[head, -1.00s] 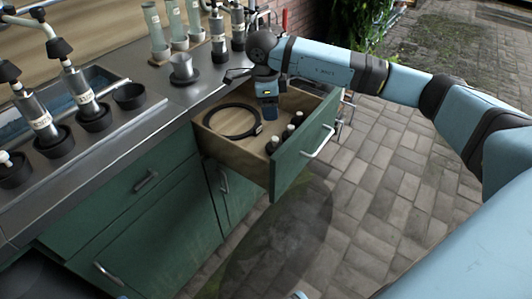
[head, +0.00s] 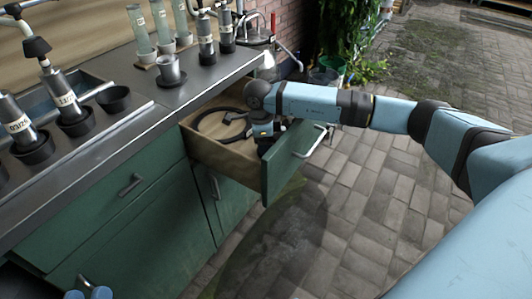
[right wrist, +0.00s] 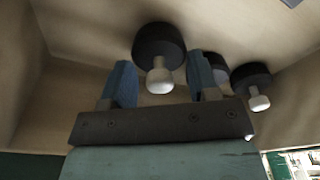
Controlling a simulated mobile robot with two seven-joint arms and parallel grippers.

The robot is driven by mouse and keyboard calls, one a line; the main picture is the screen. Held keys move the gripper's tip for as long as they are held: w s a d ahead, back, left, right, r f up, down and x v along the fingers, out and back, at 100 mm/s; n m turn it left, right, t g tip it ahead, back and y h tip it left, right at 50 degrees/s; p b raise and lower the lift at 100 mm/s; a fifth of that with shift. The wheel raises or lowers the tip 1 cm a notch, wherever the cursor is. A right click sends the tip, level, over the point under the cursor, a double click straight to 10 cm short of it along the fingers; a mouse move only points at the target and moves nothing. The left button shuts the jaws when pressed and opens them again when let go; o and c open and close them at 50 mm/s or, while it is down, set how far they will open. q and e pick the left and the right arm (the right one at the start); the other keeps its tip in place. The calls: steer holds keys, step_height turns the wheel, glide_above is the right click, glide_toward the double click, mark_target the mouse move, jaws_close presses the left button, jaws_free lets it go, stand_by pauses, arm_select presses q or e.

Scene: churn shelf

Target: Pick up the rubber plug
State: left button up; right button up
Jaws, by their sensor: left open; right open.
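In the right wrist view, a black round plug with a pale knob (right wrist: 158,55) sits between the two blue fingers of my right gripper (right wrist: 160,82). The fingers are open, with gaps beside the plug. A second, similar plug (right wrist: 251,84) is just right of the right finger. In the head view, my right gripper (head: 265,142) is down inside the open drawer (head: 232,158), and my arm hides most of the plugs there. My left gripper (head: 88,292) shows only in part at the bottom left edge, open and empty, low in front of the cabinet.
A black ring-shaped hose (head: 213,124) lies in the drawer, left of my right gripper. The drawer's green front (head: 285,168) stands out over the paving. The metal counter (head: 150,92) carries a metal cup (head: 170,70), a black cup (head: 113,98) and several cylinders. Open paving lies to the right.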

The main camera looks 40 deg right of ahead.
jaws_close()
steer(key=shift+r, duration=0.15)
